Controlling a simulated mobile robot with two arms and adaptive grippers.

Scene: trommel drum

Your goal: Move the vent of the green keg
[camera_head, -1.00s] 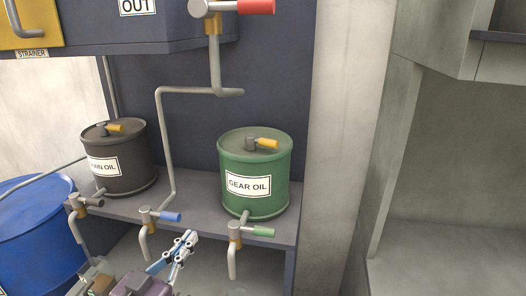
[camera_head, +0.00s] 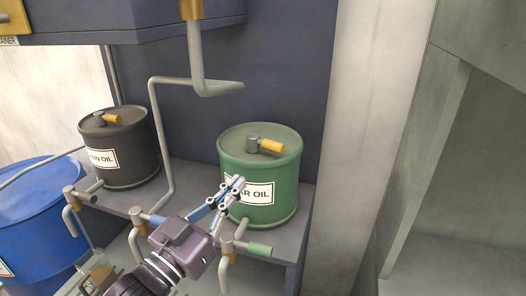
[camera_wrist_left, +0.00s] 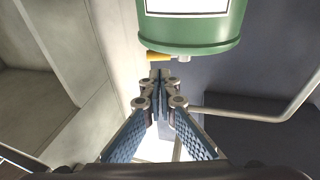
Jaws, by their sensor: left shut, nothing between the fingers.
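The green keg (camera_head: 257,190) with a gear oil label stands on the grey shelf. Its vent (camera_head: 264,146), a grey stub with a yellow handle pointing right, sits on the lid. My left gripper (camera_head: 236,186) is shut and empty, in front of the keg and covering part of its label, below the lid. In the left wrist view the keg (camera_wrist_left: 192,30) is at the top, the vent's yellow handle (camera_wrist_left: 156,56) shows past its rim, and the shut fingertips (camera_wrist_left: 160,76) point towards it. My right gripper is not in view.
A dark keg (camera_head: 122,160) with a yellow-handled vent stands to the left on the shelf (camera_head: 185,178). A bent grey pipe (camera_head: 156,120) rises between the kegs. A green-handled tap (camera_head: 250,247) hangs below the green keg. A blue drum (camera_head: 35,205) stands lower left.

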